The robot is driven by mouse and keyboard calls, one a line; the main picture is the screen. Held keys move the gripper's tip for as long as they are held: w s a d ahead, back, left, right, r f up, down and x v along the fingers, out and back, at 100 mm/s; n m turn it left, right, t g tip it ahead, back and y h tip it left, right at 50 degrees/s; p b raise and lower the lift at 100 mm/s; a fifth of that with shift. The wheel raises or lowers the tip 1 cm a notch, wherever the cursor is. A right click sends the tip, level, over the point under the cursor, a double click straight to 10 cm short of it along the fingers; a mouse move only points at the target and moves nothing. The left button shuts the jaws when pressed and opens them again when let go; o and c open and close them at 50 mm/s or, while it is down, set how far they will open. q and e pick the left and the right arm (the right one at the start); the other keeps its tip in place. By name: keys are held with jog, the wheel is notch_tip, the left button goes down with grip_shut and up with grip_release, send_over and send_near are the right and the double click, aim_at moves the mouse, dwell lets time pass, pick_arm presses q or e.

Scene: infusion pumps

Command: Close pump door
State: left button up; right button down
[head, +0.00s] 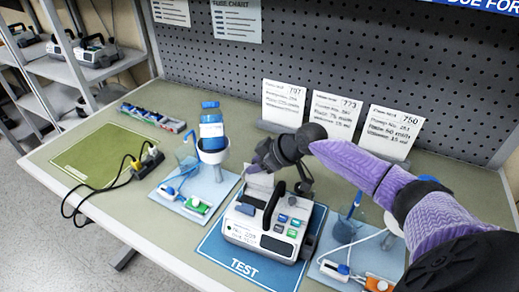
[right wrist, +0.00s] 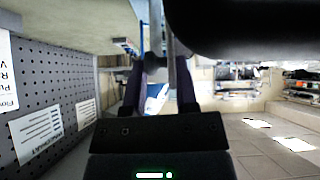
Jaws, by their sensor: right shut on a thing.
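The pump (head: 262,238) stands on the blue TEST mat (head: 215,245), with its black handle, coloured buttons and label facing front. Its pale door (head: 258,183) stands raised at the back left of the pump, partly hidden by my right gripper (head: 258,166). The right gripper comes in from the right above the pump and is shut on the door's upper part. In the right wrist view, the two dark fingers (right wrist: 160,88) stand either side of a thin grey edge, and a large black shape covers the top right. My left gripper is not in view.
A blue-capped bottle (head: 211,125) stands upright in a holder left of the pump. A second stand (head: 345,232) with cables is close on the right. Three cards (head: 333,116) stand behind. The green mat (head: 100,155) is mostly bare.

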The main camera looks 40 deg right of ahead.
jog(key=shift+s+a+r+n+t+h+p, duration=0.15)
jog(key=shift+s+a+n+t+h+p, duration=0.35)
jog(key=shift+p, duration=1.1)
jog(key=shift+w+a+h, duration=0.1)
jog(key=shift+a+h, duration=0.05)
jog(key=shift+h, duration=0.15)
jog(key=shift+c, duration=2.3)
grip_release()
